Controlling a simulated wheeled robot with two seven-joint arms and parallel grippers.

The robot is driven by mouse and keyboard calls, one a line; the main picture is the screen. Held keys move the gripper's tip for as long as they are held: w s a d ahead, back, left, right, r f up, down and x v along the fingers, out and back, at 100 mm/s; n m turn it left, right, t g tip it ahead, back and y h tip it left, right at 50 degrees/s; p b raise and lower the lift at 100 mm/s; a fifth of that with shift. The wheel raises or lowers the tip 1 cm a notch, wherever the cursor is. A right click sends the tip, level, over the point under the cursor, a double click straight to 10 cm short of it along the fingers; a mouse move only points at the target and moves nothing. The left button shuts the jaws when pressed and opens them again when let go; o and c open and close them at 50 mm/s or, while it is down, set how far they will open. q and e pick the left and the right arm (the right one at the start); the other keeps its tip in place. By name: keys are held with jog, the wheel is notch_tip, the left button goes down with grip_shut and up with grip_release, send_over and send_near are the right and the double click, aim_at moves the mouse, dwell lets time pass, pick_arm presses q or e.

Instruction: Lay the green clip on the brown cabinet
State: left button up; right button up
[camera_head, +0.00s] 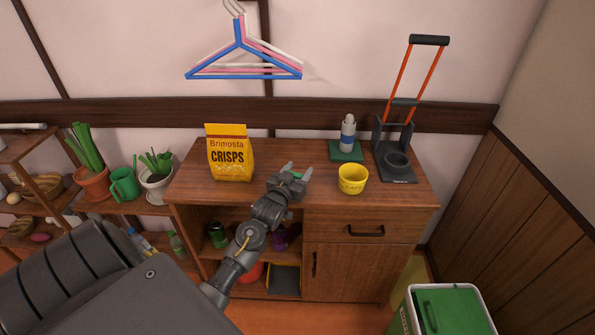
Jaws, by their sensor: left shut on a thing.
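The brown cabinet (320,211) stands against the back wall, with a wooden top, a drawer, a door and open shelves. My left gripper (297,172) is over the middle of the cabinet top. It is shut on the green clip (297,175), of which only a small green part shows between the fingers. I cannot tell whether the clip touches the top. My right gripper is not in view.
On the cabinet top stand a yellow crisps bag (230,154), a yellow cup (353,179), a bottle (347,134) on a green mat (345,156), and a folding hand truck (397,150). Hangers (243,62) hang above. A green-lidded bin (448,310) stands front right.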

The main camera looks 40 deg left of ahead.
pick_arm(q)
jog(key=shift+f, duration=0.15)
jog(key=o, duration=0.9)
jog(key=shift+o, duration=0.2)
jog(key=shift+s, duration=0.15)
jog(key=v, duration=1.1)
jog(key=shift+s+b, duration=0.35)
jog(key=shift+b, duration=0.1)
jog(key=shift+d, duration=0.15)
